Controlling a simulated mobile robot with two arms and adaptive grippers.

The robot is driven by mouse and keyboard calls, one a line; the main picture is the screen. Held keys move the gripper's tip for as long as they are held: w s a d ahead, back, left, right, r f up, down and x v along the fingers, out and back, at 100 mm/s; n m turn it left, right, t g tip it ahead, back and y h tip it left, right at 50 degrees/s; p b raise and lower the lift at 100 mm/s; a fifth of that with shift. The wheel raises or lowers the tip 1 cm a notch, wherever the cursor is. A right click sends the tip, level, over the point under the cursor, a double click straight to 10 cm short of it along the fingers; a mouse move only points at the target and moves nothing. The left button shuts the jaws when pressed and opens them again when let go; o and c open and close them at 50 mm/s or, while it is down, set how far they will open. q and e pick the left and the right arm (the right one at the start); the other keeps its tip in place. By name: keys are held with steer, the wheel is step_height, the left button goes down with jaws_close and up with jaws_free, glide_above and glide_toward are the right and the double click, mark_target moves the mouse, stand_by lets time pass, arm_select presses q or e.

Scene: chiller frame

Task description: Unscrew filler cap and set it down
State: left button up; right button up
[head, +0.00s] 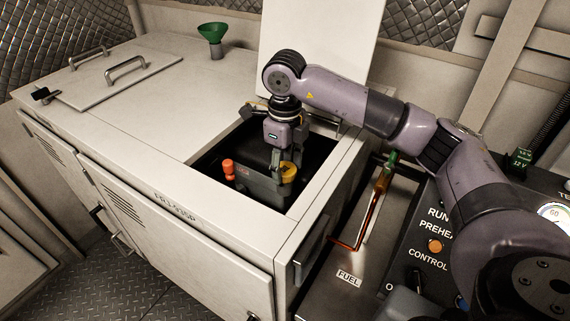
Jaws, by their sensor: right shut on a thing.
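The filler cap (289,171) is a yellow round cap inside the open hatch of the white cabinet. My right gripper (281,165) reaches down into the opening and is shut on the yellow cap. The gripper's fingers partly cover the cap, so I cannot tell whether it is still seated or loose. My left gripper is not in view.
An orange-red knob (228,168) stands left of the cap in the opening. The raised white lid (318,50) is behind my arm. A green funnel (212,36) stands on the cabinet top (150,115), which has wide free room. A control panel (425,235) is at right.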

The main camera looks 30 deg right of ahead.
steer(key=shift+f+n+b, duration=0.15)
steer(key=shift+n+b, duration=0.35)
steer(key=shift+n, duration=0.5)
steer(key=n+b, duration=0.2)
steer(key=n, duration=0.3)
steer(key=n+b, duration=0.1)
steer(key=n, duration=0.4)
steer(key=shift+n+b, duration=0.35)
steer(key=shift+n, duration=1.05)
steer(key=o, duration=1.2)
steer(key=shift+o, duration=0.3)
